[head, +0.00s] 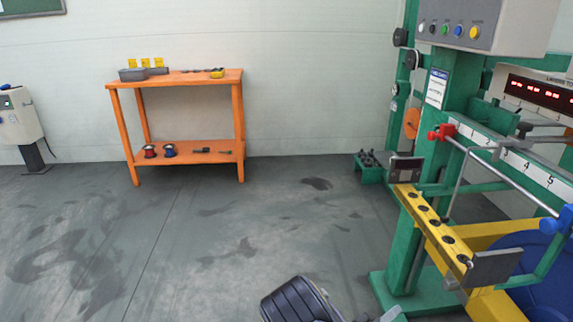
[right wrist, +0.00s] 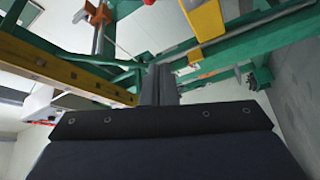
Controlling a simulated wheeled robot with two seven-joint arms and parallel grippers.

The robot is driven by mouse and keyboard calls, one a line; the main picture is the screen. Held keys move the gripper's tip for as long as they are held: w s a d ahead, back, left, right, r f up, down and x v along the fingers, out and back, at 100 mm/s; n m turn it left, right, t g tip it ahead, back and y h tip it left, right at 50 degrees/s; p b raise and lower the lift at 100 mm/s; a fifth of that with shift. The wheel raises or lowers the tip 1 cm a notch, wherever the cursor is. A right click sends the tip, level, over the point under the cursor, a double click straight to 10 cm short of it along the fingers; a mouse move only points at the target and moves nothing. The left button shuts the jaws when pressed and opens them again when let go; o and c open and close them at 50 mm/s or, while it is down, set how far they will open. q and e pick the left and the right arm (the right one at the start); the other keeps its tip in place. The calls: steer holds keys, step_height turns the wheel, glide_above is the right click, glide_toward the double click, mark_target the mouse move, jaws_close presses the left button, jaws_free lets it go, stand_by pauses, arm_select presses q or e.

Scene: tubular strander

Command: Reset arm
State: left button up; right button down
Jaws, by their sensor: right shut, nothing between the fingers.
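My right gripper (head: 297,300) shows at the bottom centre of the head view, as a dark ribbed body cut by the frame's lower edge. It is over the floor, left of the green strander frame (head: 402,255), and apart from it. In the right wrist view the dark fingers (right wrist: 158,86) are together with nothing between them. Behind them are green beams and a yellow bar (right wrist: 60,65). My left gripper is in neither view.
The strander stands at the right, with a yellow bar (head: 432,228) with dark holes, a blue wheel (head: 540,265) and a button panel (head: 455,25). An orange bench (head: 190,78) with small items stands at the back left. The floor (head: 200,240) between is clear.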

steer(key=w+a+r+m+g+y, duration=0.1)
steer(key=a+r+m+y, duration=0.15)
steer(key=y, duration=0.45)
steer(key=w+a+r+m+g+y, duration=0.1)
steer(key=w+a+r+m+y, duration=0.2)
steer(key=y, duration=0.5)
steer(key=s+a+r+y, duration=0.2)
steer(key=s+r+y, duration=0.3)
steer(key=s+r, duration=0.4)
steer(key=s+d+r+n+g, duration=0.1)
steer(key=s+r+g, duration=0.1)
steer(key=s, duration=0.8)
steer(key=s+d+r+n+g, duration=0.1)
steer(key=s+r, duration=0.1)
steer(key=s, duration=0.9)
step_height(320, 180, up, 31)
steer(key=p, duration=3.2)
steer(key=shift+w+a+r, duration=0.15)
steer(key=shift+a+r, duration=0.05)
steer(key=shift+a, duration=0.05)
